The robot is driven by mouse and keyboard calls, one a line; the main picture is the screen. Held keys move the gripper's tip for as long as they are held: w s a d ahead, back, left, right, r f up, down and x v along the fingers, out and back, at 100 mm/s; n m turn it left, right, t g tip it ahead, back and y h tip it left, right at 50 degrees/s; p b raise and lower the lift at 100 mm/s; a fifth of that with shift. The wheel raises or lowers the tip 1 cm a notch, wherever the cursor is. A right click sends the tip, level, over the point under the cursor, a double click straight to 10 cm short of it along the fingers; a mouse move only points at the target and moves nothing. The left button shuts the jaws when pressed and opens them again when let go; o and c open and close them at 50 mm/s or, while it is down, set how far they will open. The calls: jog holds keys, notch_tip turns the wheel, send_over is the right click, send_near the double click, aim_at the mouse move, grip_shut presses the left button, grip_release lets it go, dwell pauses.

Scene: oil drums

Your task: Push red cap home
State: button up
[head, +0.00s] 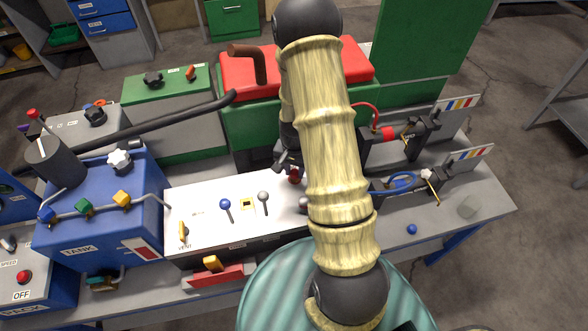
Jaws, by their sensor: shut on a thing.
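My gripper (289,166) is at the back edge of the white panel (210,230), partly hidden behind my arm. A dark red round cap (295,176) shows right at its fingertips, and the jaws appear shut on it. The fingers are small and dark here, so the exact grip is hard to see. What lies under the cap, and whether it is fully seated, cannot be seen.
The white panel carries a blue-ball lever (225,204), a grey-ball lever (264,196) and a yellow vent handle (183,231). A blue tank (100,210) stands left. Black connectors with a red plug (388,133) stand right. A red-topped green box (240,75) is behind.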

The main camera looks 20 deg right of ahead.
aim_at(294, 172)
jog(key=shift+f+b, duration=0.3)
jog(key=shift+f, duration=0.2)
jog(key=o, duration=1)
jog(key=shift+r, duration=0.1)
notch_tip(294, 172, up, 17)
jog(key=b, duration=0.1)
dwell(0.6)
